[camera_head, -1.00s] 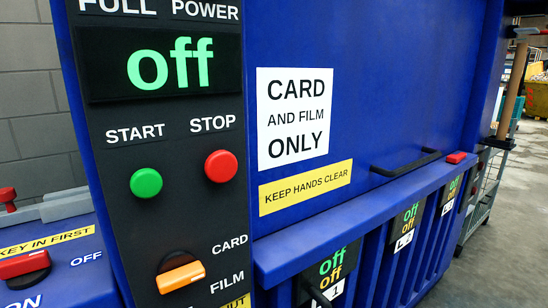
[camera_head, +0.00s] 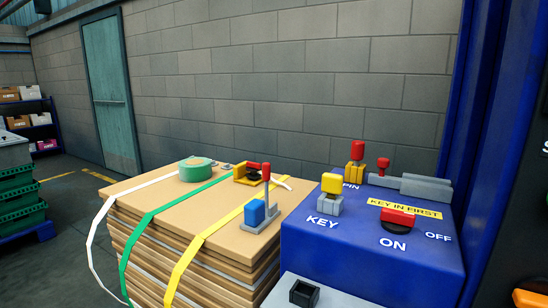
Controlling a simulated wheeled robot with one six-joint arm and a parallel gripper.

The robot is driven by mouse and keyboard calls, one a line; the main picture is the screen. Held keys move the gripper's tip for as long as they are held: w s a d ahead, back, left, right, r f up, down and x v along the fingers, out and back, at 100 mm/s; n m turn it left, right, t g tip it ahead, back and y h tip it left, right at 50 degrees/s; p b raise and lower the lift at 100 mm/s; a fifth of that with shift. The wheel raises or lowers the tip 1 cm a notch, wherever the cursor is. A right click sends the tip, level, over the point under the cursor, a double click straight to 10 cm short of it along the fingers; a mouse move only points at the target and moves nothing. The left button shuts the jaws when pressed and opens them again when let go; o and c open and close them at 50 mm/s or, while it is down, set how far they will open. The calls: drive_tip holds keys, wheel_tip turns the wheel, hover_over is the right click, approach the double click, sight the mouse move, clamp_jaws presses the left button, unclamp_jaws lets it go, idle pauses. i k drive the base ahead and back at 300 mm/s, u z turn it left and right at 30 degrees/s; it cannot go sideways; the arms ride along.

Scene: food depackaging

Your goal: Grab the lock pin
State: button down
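What looks like the lock pin (camera_head: 357,150) has a red upright grip. It stands in a yellow block (camera_head: 355,176) at the back left of the blue cabinet top (camera_head: 350,255), by the label PIN. Its lower end is hidden. To its right, a smaller red knob (camera_head: 383,164) stands by a grey bar (camera_head: 425,189) that looks like a bolt. My gripper is not in view.
A yellow-topped key (camera_head: 331,183) and a red switch (camera_head: 398,216) stand in front of the pin. A strapped cardboard stack (camera_head: 120,195) at left carries a green roll (camera_head: 195,170) and a red-handled lever (camera_head: 266,185). A block wall stands behind.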

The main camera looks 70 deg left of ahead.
sight(357, 146)
drive_tip(key=u, duration=1.45)
drive_tip(key=k, duration=0.75)
drive_tip(key=u, duration=0.5)
drive_tip(key=i, duration=0.5)
drive_tip(key=u, duration=0.05)
